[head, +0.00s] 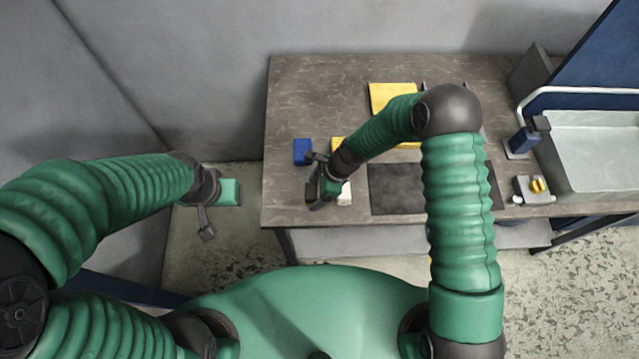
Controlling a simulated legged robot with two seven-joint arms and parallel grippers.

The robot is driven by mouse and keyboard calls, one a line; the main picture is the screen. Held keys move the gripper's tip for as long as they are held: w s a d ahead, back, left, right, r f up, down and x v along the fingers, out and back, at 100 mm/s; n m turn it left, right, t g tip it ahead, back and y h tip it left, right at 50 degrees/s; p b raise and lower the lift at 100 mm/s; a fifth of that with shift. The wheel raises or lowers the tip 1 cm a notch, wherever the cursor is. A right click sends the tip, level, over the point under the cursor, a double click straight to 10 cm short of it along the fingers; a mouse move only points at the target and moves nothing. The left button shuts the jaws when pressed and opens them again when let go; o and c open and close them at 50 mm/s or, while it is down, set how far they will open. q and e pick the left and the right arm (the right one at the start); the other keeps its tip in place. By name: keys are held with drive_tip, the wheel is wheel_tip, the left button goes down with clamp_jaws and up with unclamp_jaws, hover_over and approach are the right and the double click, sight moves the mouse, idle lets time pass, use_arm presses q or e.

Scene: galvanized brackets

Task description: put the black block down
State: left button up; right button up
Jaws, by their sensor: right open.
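My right gripper (322,192) is low over the left part of the worktop (285,210), near its front edge, with its jaws open. Dark shapes sit at its fingertips, and I cannot tell whether one of them is the black block or only the fingers. A white block (345,194) lies just right of the gripper, partly covered by it. A blue block (303,151) lies behind and to the left. My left gripper (206,220) hangs left of the table, over the floor; its jaws are too unclear to read.
A dark mat (397,188) lies right of the white block. A yellow piece (392,97) lies at the back, and a smaller yellow one (337,144) is partly behind my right arm. A sink (595,150) and a dark blue bottle (522,141) are at the right.

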drive_tip(key=a+b+v, duration=0.1)
drive_tip(key=v, duration=0.9)
drive_tip(key=s+d+r+n+t+h, duration=0.1)
drive_tip(key=s+d+r+n+h, duration=0.1)
drive_tip(key=s+d+r+n, duration=0.5)
drive_tip(key=s+d+r+n+t+h, duration=0.25)
drive_tip(key=s+d+n, duration=0.25)
drive_tip(key=d+n, duration=0.5)
use_arm(q)
drive_tip(key=f+b, duration=0.2)
drive_tip(key=f, duration=0.1)
drive_tip(key=f+b, duration=0.2)
drive_tip(key=shift+s+a+f, duration=0.15)
drive_tip(key=shift+a, duration=0.2)
use_arm(e)
drive_tip(key=f, duration=0.2)
drive_tip(key=a+f+n+g, duration=0.1)
drive_tip(key=shift+w, duration=0.3)
drive_tip(key=shift+w, duration=0.1)
use_arm(q)
drive_tip(key=shift+o, duration=0.2)
